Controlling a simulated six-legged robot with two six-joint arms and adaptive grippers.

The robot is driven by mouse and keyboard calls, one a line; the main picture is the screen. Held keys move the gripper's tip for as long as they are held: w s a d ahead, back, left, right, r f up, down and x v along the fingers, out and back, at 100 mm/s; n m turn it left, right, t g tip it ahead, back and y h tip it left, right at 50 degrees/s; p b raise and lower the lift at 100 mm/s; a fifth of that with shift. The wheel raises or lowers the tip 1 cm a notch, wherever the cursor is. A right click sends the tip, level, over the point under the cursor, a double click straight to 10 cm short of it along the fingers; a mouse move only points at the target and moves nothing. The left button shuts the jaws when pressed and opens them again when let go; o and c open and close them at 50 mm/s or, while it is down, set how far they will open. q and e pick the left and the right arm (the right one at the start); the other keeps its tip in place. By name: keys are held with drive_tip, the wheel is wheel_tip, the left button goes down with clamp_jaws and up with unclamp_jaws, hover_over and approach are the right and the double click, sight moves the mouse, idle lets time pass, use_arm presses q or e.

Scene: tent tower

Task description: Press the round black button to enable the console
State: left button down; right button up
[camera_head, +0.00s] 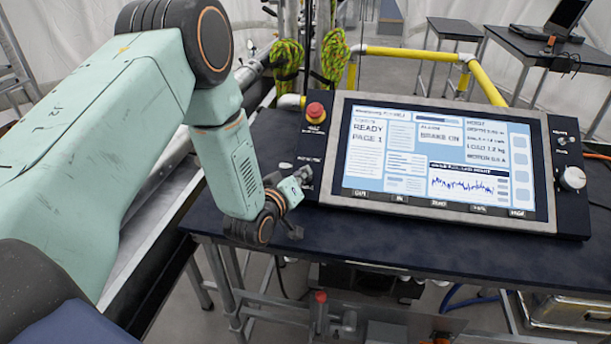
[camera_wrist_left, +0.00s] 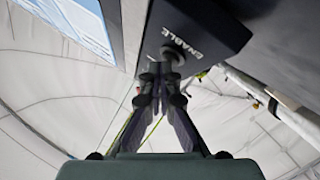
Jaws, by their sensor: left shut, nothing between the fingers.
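The console (camera_head: 440,211) stands tilted on a dark table, its screen lit with "READY PAGE 1" and "BRAKE ON". My left gripper (camera_head: 302,178) is at the lower part of the console's left side panel. In the left wrist view the shut, empty fingers (camera_wrist_left: 160,82) point at a round dark button (camera_wrist_left: 173,54) beside the label "ENABLE". The fingertips overlap the button's near edge in that view; I cannot tell if they touch it. The button is not clearly visible in the head view, where my gripper is in front of that area. My right gripper is not in view.
A red emergency button (camera_head: 316,111) sits at the panel's upper left. A pale knob (camera_head: 572,178) is on the console's right side. The dark table (camera_head: 440,258) is clear in front of the console. Yellow rails (camera_head: 415,54) and a laptop (camera_head: 556,22) are behind.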

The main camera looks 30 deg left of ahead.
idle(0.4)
use_arm(q)
drive_tip(key=shift+s+d+r+p, duration=0.1)
drive_tip(key=shift+s+r+p, duration=0.35)
drive_tip(key=shift+r+p, duration=0.2)
drive_tip(key=s+r+p, duration=0.1)
drive_tip(key=r+p, duration=0.1)
drive_tip(key=s+r+p, duration=0.1)
drive_tip(key=r, duration=0.1)
drive_tip(key=shift+s+d+p, duration=0.35)
idle(0.9)
